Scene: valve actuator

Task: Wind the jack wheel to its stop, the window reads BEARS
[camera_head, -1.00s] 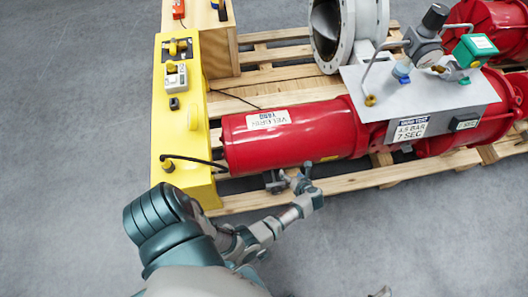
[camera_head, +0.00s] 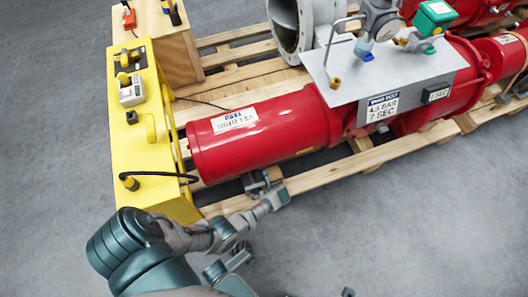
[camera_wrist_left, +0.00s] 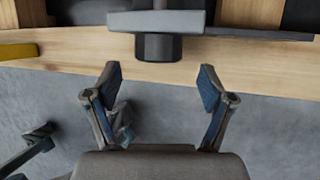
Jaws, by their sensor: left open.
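My left gripper (camera_head: 270,198) is beside the pallet's near edge, just below the red cylinder (camera_head: 255,130). In the left wrist view the gripper (camera_wrist_left: 160,85) is open, with nothing between its fingers. Ahead of it is a grey block with a dark, faceted knob (camera_wrist_left: 158,46) below it, apart from the fingertips. In the head view a small grey fitting (camera_head: 250,183) shows under the cylinder, partly hidden by my gripper. I cannot make out a jack wheel or a window reading BEARS. Small dark tips (camera_head: 348,292) at the bottom edge may be my right gripper.
A yellow panel (camera_head: 150,180) with knobs and a black cable stands left of the cylinder. A wooden box (camera_head: 160,40) is behind it. A grey plate (camera_head: 345,92) with a gauge and labels sits over the cylinder. The grey floor in front is clear.

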